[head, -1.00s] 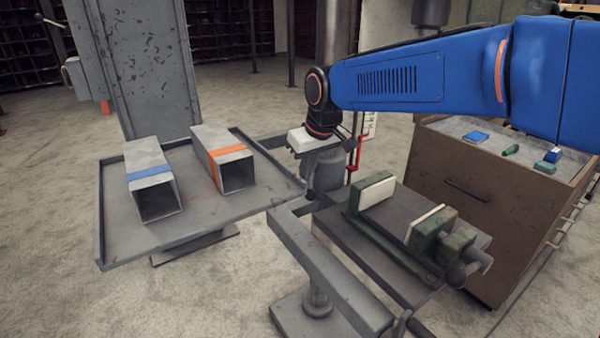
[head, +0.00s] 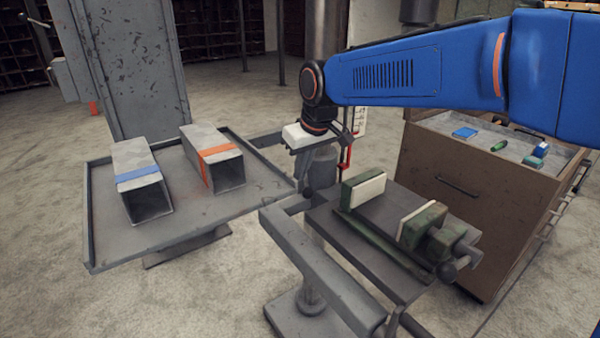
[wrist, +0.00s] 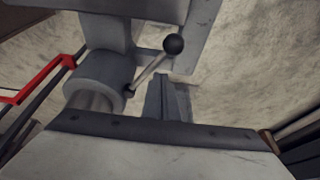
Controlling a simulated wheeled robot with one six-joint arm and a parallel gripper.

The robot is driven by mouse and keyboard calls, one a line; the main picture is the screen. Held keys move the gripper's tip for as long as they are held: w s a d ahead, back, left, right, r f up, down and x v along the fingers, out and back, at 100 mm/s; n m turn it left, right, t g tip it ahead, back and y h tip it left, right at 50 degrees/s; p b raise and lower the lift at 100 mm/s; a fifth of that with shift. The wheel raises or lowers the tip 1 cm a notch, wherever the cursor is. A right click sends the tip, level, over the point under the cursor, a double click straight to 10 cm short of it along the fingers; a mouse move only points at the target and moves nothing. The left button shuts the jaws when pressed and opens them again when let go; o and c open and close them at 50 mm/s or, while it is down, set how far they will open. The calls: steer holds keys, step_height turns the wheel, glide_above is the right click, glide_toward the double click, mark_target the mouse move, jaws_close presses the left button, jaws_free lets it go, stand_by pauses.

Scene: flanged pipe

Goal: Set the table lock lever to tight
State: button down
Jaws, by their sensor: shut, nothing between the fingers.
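The table lock lever is a thin metal rod with a black ball knob (wrist: 173,44), set in the grey round collar (wrist: 100,75) on the column in the wrist view. The rod slants up and right from the collar. My gripper (wrist: 168,82) shows its narrow grey fingers together, pointing to just below and left of the knob, with nothing held. I cannot tell whether they touch the lever. In the head view my gripper (head: 303,180) hangs by the column, between the tray and the vise. A dark knob (head: 307,192) shows at its tips.
The grey tray (head: 105,225) at left holds two square tubes, one blue-banded (head: 140,180), one orange-banded (head: 212,160). A green vise (head: 425,225) stands right of my gripper. A brown cabinet (head: 470,200) is behind it. A red rod (wrist: 40,80) is left of the collar.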

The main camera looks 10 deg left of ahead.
steer(key=s+d, duration=0.2)
steer(key=d, duration=0.1)
steer(key=s+d, duration=0.6)
steer(key=shift+d+r, duration=0.15)
